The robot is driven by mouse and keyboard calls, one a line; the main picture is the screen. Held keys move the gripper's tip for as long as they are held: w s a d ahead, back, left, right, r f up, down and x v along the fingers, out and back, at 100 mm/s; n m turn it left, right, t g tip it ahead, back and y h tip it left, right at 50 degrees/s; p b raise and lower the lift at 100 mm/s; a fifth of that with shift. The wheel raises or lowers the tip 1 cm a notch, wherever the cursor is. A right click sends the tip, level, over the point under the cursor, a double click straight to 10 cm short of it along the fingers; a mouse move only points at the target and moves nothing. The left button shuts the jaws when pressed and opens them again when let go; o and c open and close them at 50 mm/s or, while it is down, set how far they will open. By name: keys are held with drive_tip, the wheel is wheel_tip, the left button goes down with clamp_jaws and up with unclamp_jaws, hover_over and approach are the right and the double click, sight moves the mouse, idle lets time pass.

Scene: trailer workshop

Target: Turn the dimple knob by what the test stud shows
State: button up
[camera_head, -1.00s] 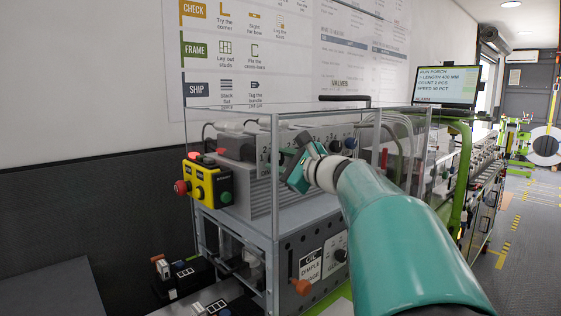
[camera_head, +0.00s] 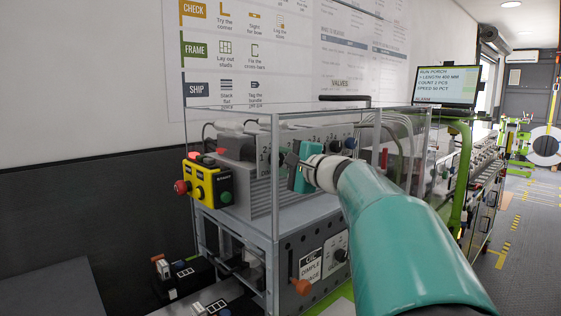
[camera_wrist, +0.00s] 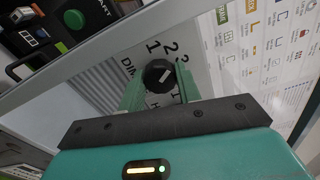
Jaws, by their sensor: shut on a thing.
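In the wrist view the black dimple knob (camera_wrist: 156,72) sits on a pale panel with numbers 1, 2 and 3 and part of the word DIM around it. Its white mark slants toward the upper right; I cannot tell which number it meets. My gripper (camera_wrist: 158,82) is shut on the knob, one teal finger on each side. In the head view my gripper (camera_head: 290,162) reaches the row of knobs on the grey unit (camera_head: 238,172), and it hides the dimple knob there. I cannot pick out the test stud or a reading from it.
A clear guard with metal posts (camera_head: 275,185) stands close to my arm. A yellow button box (camera_head: 206,182) with red and green buttons is at the left. A screen (camera_head: 446,87) shows run settings. The aisle at the right is clear.

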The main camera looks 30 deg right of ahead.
drive_tip(key=shift+n, duration=0.6)
drive_tip(key=o, duration=1)
drive_tip(key=shift+c, duration=0.2)
drive_tip(key=shift+s, duration=0.15)
drive_tip(key=s+d, duration=0.2)
drive_tip(key=s, duration=1.1)
drive_tip(key=shift+s, duration=0.2)
